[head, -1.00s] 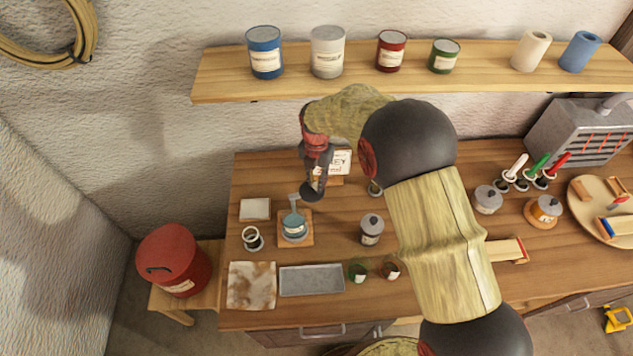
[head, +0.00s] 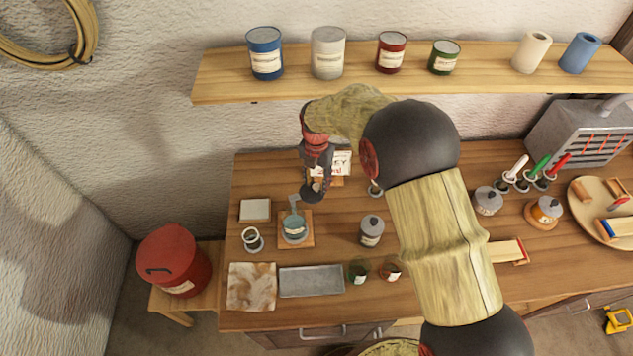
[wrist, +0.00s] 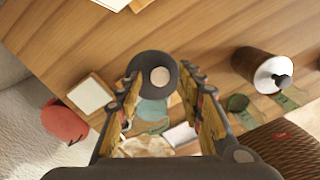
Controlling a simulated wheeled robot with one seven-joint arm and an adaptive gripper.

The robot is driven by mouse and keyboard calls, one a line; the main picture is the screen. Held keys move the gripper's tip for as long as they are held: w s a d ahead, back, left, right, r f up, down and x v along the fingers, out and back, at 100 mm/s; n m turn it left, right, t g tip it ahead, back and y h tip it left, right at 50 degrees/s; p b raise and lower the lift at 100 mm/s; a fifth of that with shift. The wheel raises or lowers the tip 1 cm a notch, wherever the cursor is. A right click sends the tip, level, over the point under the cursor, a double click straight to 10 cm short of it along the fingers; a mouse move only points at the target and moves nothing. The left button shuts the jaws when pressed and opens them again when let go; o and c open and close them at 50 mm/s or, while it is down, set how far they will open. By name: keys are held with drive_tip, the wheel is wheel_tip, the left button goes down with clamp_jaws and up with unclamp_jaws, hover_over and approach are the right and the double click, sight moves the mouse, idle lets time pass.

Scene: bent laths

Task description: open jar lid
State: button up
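My gripper (wrist: 160,82) points down over the left part of the bench; it also shows in the head view (head: 314,188). Its fingers close around a dark round lid (wrist: 142,68) with a pale centre knob, which also shows at the fingertips in the head view (head: 309,198). The lid is apart from the bench. A blue-teal jar (head: 295,230) stands upright and looks open on a small wooden board (head: 306,242), below and slightly left of the lid. The jar also shows partly behind the lid in the wrist view (wrist: 152,110). Finger contact is hard to see.
A grey-lidded jar (head: 371,232) stands right of the board. A small cup (head: 252,240), a white tile (head: 255,210), a stained cloth (head: 252,287) and a metal tray (head: 311,281) lie around it. A shelf (head: 420,84) with cans runs above the bench.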

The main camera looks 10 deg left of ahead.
sight(316, 185)
wheel_tip(316, 185, up, 7)
drive_tip(key=shift+f, duration=0.1)
idle(0.7)
drive_tip(key=m, duration=0.3)
drive_tip(key=shift+m, duration=0.3)
drive_tip(key=s+d+r+m+t+b, duration=0.2)
drive_tip(key=s+d+r+m+b, duration=0.1)
drive_tip(key=s+d+m, duration=0.6)
drive_tip(key=s+d+r+m+t+b, duration=0.1)
drive_tip(key=s+d+r+m+b, duration=0.3)
drive_tip(key=s+d+m, duration=0.5)
drive_tip(key=s+d+r+m+t+b, duration=0.2)
drive_tip(key=s+d+m+b, duration=0.3)
drive_tip(key=s+d+m, duration=0.4)
drive_tip(key=d+r+m, duration=0.1)
drive_tip(key=d+m, duration=0.1)
drive_tip(key=d, duration=0.4)
drive_tip(key=shift+s+d+r+m+t, duration=0.2)
drive_tip(key=shift+s+r+m+t, duration=0.1)
drive_tip(key=shift+s+r+m, duration=0.1)
